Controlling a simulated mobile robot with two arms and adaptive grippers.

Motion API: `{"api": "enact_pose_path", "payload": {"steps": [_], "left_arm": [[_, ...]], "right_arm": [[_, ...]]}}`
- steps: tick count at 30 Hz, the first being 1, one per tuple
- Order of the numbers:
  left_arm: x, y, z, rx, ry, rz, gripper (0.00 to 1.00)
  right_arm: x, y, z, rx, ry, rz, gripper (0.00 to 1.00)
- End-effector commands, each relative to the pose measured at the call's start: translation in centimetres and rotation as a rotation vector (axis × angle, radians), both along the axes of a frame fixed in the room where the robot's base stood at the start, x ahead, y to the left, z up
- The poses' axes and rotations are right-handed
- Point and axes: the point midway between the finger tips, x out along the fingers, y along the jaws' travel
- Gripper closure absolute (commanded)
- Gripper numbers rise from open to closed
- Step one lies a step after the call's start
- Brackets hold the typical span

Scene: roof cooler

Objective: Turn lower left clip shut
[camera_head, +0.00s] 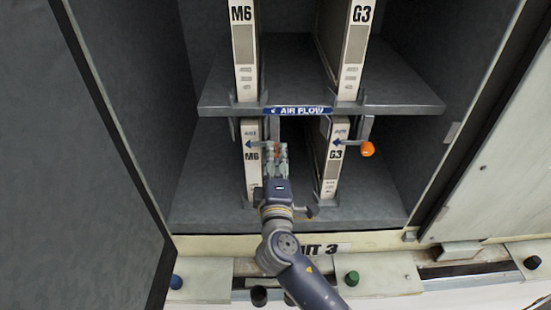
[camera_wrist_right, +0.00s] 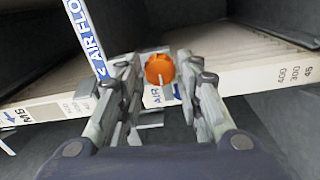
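The lower left clip (camera_head: 273,129) hangs from the shelf edge beside the lower M6 filter (camera_head: 251,178). Its orange knob (camera_wrist_right: 159,68) sits between my right gripper's fingertips in the wrist view, and only a bit of orange shows in the head view. My right gripper (camera_head: 277,150) is open around the knob, with a narrow gap on each side in the wrist view. Whether a finger touches the knob I cannot tell. The fingers hide part of the clip. My left gripper is out of view.
The lower right clip has an orange knob (camera_head: 368,149) beside the lower G3 filter (camera_head: 330,175). The shelf (camera_head: 415,100) with the AIR FLOW label (camera_head: 301,111) runs just above my gripper. An open door (camera_head: 70,170) stands at left. The cabinet's lower right is free.

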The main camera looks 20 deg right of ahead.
Motion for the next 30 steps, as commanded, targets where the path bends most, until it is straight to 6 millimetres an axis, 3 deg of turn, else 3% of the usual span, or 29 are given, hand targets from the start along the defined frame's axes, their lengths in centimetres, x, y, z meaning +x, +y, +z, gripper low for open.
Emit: {"api": "enact_pose_path", "payload": {"steps": [10,14,30], "left_arm": [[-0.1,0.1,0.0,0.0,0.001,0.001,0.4],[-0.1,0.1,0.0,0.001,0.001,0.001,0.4],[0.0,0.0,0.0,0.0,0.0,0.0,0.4]], "right_arm": [[-0.1,0.0,0.0,0.001,0.001,-0.002,0.53],[-0.9,0.2,-0.2,0.002,0.003,-0.001,0.53],[-10.4,3.0,-0.6,0.001,0.004,-0.001,0.53]]}}
